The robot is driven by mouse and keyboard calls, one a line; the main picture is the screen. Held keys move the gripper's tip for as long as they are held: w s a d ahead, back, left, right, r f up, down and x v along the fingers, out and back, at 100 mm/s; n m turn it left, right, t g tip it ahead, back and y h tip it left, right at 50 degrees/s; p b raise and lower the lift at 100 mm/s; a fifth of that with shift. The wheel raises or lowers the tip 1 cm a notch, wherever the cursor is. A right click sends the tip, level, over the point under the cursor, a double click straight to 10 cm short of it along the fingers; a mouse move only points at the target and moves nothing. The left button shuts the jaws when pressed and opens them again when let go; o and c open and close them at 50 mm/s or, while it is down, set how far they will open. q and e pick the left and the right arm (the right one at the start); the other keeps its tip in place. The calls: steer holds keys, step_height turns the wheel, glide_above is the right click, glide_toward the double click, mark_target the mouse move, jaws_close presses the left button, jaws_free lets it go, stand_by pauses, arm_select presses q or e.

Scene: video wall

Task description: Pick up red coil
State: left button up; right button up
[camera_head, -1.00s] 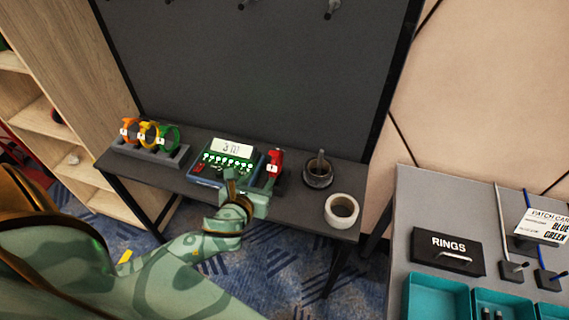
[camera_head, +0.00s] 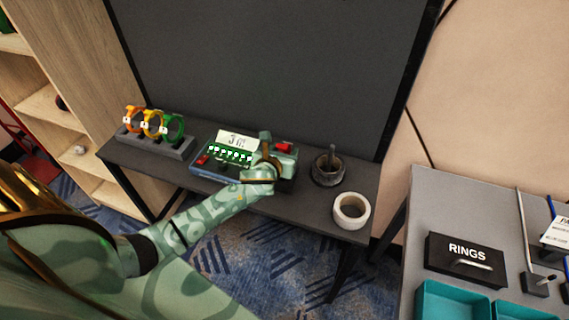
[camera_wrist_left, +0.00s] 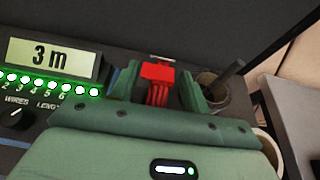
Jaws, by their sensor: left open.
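The red coil (camera_head: 283,147) is at the right end of the console with the lit display, mostly covered by my left gripper (camera_head: 277,155) in the head view. In the left wrist view the red coil (camera_wrist_left: 157,72) shows a red block on top and red strands below it. The fingers of my left gripper (camera_wrist_left: 158,86) stand open, one on each side of the coil. I cannot tell whether they touch it. My right gripper is not in view.
The console (camera_head: 230,140) reads "3 m". Orange, yellow and green coils (camera_head: 172,128) stand in a rack to the left. A dark pot (camera_head: 327,170) and a white roll (camera_head: 351,210) are close on the right. A RINGS box (camera_head: 465,258) sits on a grey table.

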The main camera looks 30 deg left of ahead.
arm_select(q)
steer(key=shift+r, duration=0.1)
steer(key=shift+c, duration=0.9)
jaws_close()
